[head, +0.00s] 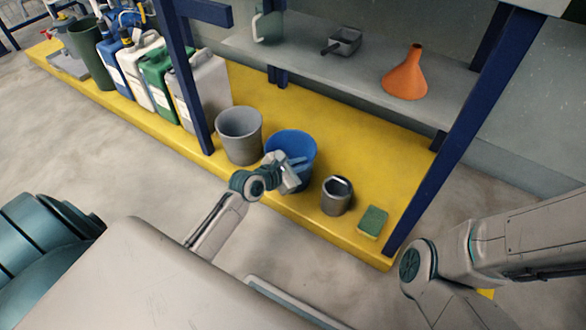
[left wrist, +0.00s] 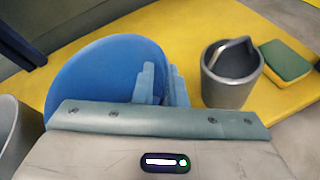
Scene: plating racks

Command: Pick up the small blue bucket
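The small blue bucket (head: 304,143) stands on the yellow platform, beside a grey bucket. In the left wrist view the blue bucket (left wrist: 90,80) fills the left half. My left gripper (head: 298,164) is at its near right rim. In the left wrist view its two fingers (left wrist: 163,84) are close together, with a narrow strip of blue between them. They appear to straddle the bucket's wall, but I cannot tell whether they press on it. The palm hides the bucket's lower part. My right gripper is not visible; only part of that arm shows at the lower right.
A grey bucket (head: 239,136) stands close on the left. A metal mug (head: 336,196) and a green and yellow sponge (head: 373,222) are to the right. Blue posts (head: 465,125) flank the platform (head: 330,237). An orange funnel (head: 406,76) sits on the shelf above.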

